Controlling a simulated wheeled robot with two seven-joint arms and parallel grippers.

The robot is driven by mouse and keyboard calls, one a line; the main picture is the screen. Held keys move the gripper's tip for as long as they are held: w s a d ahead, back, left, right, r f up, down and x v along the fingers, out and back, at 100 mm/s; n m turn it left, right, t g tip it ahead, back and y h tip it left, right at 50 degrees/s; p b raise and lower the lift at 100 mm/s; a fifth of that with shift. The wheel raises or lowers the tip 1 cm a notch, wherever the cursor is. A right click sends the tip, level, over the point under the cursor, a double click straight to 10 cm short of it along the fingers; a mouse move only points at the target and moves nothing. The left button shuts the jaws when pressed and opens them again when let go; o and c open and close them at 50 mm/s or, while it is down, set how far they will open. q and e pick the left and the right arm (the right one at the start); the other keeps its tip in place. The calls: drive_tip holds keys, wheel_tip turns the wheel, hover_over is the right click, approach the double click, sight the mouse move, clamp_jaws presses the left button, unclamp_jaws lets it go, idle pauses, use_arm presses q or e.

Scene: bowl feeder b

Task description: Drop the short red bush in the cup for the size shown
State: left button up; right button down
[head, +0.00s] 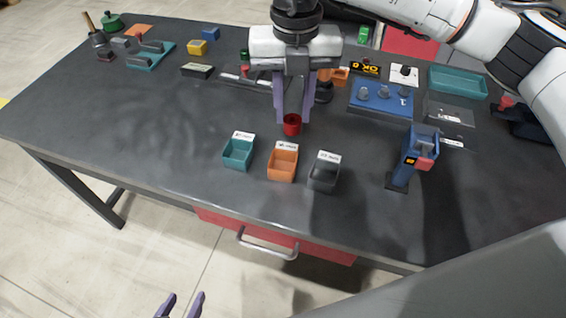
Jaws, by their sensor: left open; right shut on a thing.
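A short red bush (291,126) is between the fingertips of my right gripper (292,116), which points down and is shut on it. I cannot tell whether the bush touches the table. Three small open cups stand in a row in front of it: a teal cup (237,156), an orange cup (282,166) and a dark grey cup (323,176). Each has a white label at its back edge, too small to read. The bush is behind the orange cup. My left gripper (180,304) is open and empty at the bottom edge, off the table.
A blue stand with a small display (410,161) is right of the cups. Behind are a blue plate with grey knobs (381,98), a black sign with yellow lettering (365,68) and a teal tray (457,82). The left table middle (130,110) is clear.

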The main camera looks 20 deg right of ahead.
sight(293, 119)
drive_tip(key=shift+f, duration=0.75)
wheel_tip(293, 119, down, 3)
drive_tip(key=shift+f+b, duration=0.1)
drive_tip(key=shift+b, duration=0.2)
drive_tip(key=shift+f, duration=0.5)
drive_tip(key=c, duration=1.3)
unclamp_jaws()
